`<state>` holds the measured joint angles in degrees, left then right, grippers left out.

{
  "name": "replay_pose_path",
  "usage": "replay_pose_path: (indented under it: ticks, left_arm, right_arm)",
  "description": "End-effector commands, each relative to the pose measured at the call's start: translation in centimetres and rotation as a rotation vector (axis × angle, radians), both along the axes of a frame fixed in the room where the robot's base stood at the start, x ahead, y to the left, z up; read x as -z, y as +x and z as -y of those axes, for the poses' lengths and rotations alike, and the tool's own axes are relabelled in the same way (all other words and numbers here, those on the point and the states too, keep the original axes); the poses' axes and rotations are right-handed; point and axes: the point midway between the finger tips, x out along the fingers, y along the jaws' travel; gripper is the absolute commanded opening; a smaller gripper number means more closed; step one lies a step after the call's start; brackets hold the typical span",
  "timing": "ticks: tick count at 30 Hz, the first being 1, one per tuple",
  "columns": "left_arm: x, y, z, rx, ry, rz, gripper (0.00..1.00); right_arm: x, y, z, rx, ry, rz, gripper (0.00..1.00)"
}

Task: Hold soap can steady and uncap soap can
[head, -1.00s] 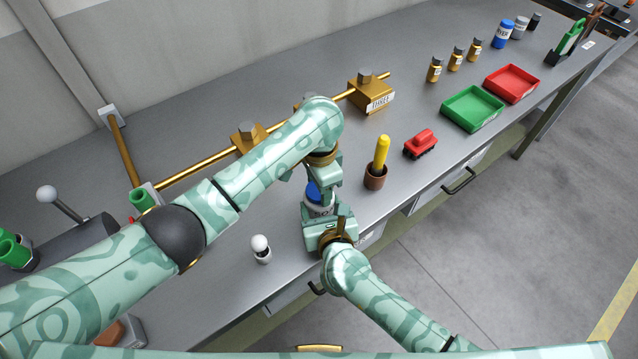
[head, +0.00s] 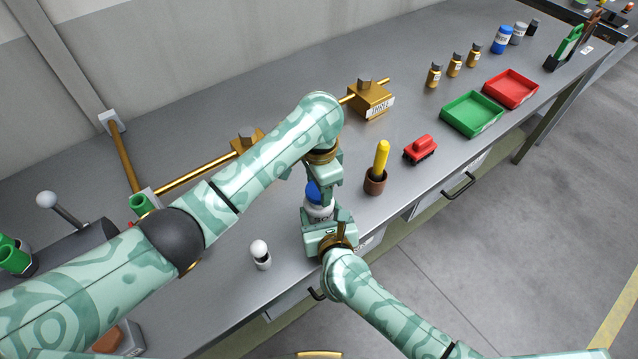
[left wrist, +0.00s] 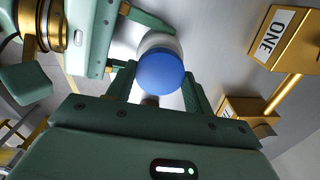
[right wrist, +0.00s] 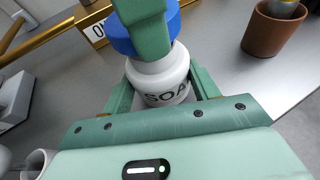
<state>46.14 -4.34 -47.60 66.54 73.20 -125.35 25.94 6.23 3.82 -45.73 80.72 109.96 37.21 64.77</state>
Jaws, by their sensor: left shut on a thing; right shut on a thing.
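The soap can is a white bottle (head: 318,213) with a blue cap (head: 313,191), upright at the table's near edge. My right gripper (head: 322,226) is shut around the can's body; in the right wrist view its fingers flank the white body (right wrist: 165,82), with lettering partly showing. My left gripper (head: 319,188) comes from above and is shut on the blue cap, which shows between its fingers in the left wrist view (left wrist: 161,73). In the right wrist view a left finger covers part of the cap (right wrist: 122,36). I cannot tell whether the cap is loose.
A brown cup (head: 375,183) holding a yellow-handled thing stands right of the can, with a red toy railcar (head: 420,149) beyond. A white-knobbed thing (head: 260,254) stands to the left. Green (head: 472,116) and red (head: 511,89) trays lie farther right. A brass rail (head: 195,172) runs behind.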

Motion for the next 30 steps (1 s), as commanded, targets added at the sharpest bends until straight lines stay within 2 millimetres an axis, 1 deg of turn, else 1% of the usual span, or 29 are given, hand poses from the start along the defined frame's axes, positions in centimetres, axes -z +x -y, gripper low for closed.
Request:
replay_pose_path:
  ticks: [2, 6, 9, 12, 17, 18, 20, 27, 30]
  left_arm:
    - [-0.5, 0.0, 0.0, 0.001, 0.0, 0.001, 0.24]
    - [-2.5, 0.1, 0.0, 0.002, -0.002, 0.003, 0.24]
    - [-3.6, 0.1, 0.0, 0.0, 0.0, 0.001, 0.24]
    - [-4.0, 0.0, 0.0, 0.001, 0.0, 0.001, 0.24]
    - [-4.0, 0.0, 0.0, 0.0, 0.0, 0.001, 0.24]
    - [-4.0, 0.0, 0.0, 0.0, 0.0, 0.001, 0.24]
    - [-4.0, 0.0, 0.0, 0.0, 0.0, 0.0, 0.24]
    - [-4.0, 0.0, 0.0, 0.0, 0.0, 0.0, 0.24]
    - [-4.1, 0.0, 0.0, 0.0, 0.0, 0.001, 0.24]
  right_arm:
    - [0.1, 0.0, 0.0, 0.0, 0.0, -0.001, 0.0]
    - [0.1, 0.0, 0.0, 0.0, 0.0, -0.001, 0.0]
    - [0.1, 0.0, 0.0, 0.0, 0.0, -0.001, 0.0]
    - [0.1, 0.0, 0.0, 0.0, 0.0, -0.001, 0.0]
    - [0.1, 0.0, 0.0, 0.0, 0.0, -0.001, 0.0]
    - [0.1, 0.0, 0.0, 0.0, 0.0, -0.001, 0.68]
    - [0.1, 0.0, 0.0, 0.0, 0.0, -0.001, 0.85]
    - [0.0, 0.0, 0.0, 0.0, 0.0, -0.001, 0.85]
    - [-0.1, -0.4, 0.1, 0.0, 0.0, -0.001, 0.85]
